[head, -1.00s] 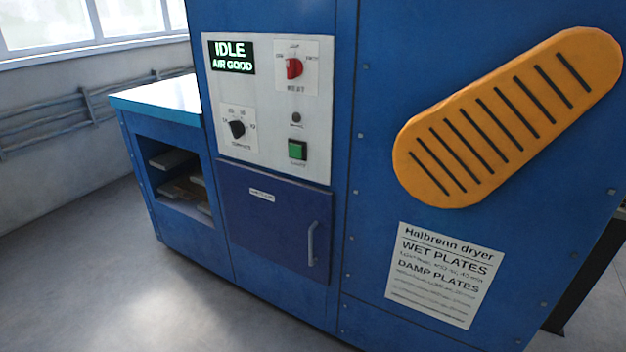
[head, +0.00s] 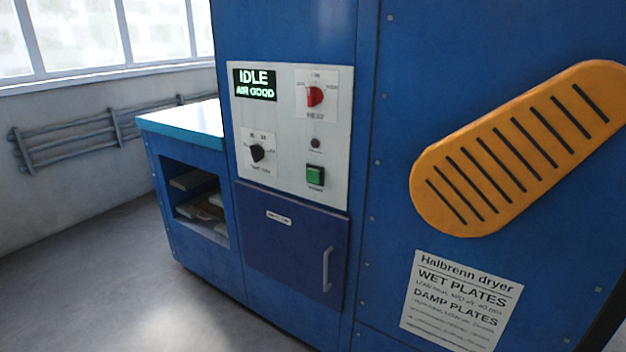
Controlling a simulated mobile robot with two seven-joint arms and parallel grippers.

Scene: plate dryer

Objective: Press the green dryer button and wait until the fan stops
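The blue dryer (head: 295,30) stands ahead of me in the head view. Its white control panel (head: 287,128) carries the square green button (head: 315,175) at the lower right, with a small dark round lamp or knob (head: 315,143) above it. The display (head: 254,85) reads "IDLE" and "AIR GOOD". A red dial (head: 315,97) is at the panel's upper right and a black dial (head: 257,153) at its lower left. The fan itself is not identifiable in view. Neither of my grippers is in view, and nothing touches the button.
Below the panel is a closed dark blue door (head: 291,245) with a grey handle (head: 327,269). A bench with a pale top (head: 185,122) and open shelf adjoins at left. A slotted orange cover (head: 520,150) and a notice (head: 461,301) are at right. The grey floor (head: 110,270) at left is clear.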

